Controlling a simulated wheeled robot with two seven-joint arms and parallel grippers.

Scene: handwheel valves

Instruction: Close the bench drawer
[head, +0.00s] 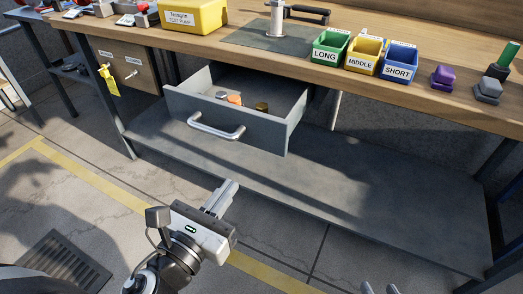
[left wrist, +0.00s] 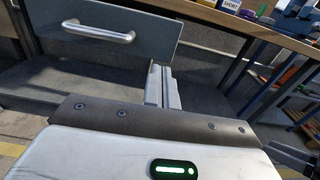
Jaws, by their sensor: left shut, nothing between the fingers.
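The grey bench drawer (head: 236,113) hangs pulled out under the wooden bench top, with small items inside. Its silver bar handle (head: 216,128) is on the front panel. The drawer (left wrist: 150,42) and handle (left wrist: 98,32) also show at the upper left of the left wrist view. My left gripper (head: 225,190) is shut and empty, in front of and below the drawer front, apart from it; its fingers (left wrist: 160,82) point forward in the left wrist view. My right gripper (head: 380,289) shows only two fingertips at the bottom edge of the head view, spread apart, far from the drawer.
On the bench (head: 350,80) are a yellow case (head: 193,17), green (head: 329,46), yellow (head: 364,54) and blue (head: 397,62) bins, and a purple knob (head: 442,76). A closed cabinet (head: 125,66) is left of the drawer. A lower shelf (head: 330,190) spans beneath; its surface looks clear.

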